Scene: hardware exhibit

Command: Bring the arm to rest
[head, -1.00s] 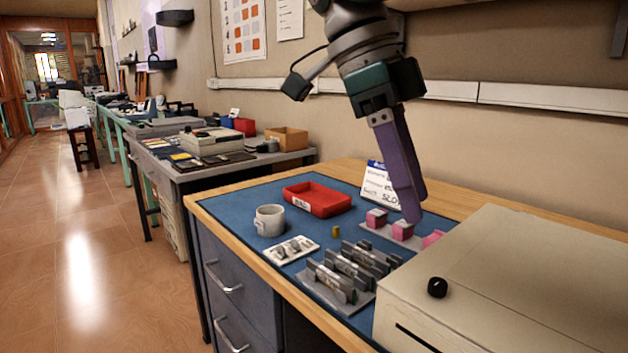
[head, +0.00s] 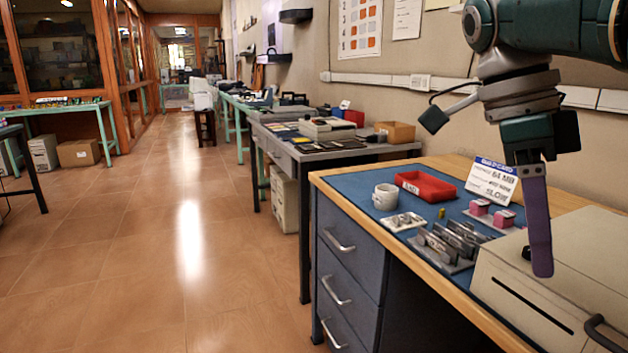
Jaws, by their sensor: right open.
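My right gripper (head: 539,232) hangs from the upper right in the head view, its purple fingers pointing down. They overlap in the picture, so the gap between them is hidden, and nothing shows held in them. The gripper appears in front of the beige case (head: 560,290) at the right end of the workbench; its height above the case is hard to judge. My right arm (head: 520,90) is bent above the bench. My left gripper is not in view.
Drawers (head: 345,270) front the bench. Open tiled floor (head: 170,230) lies left.

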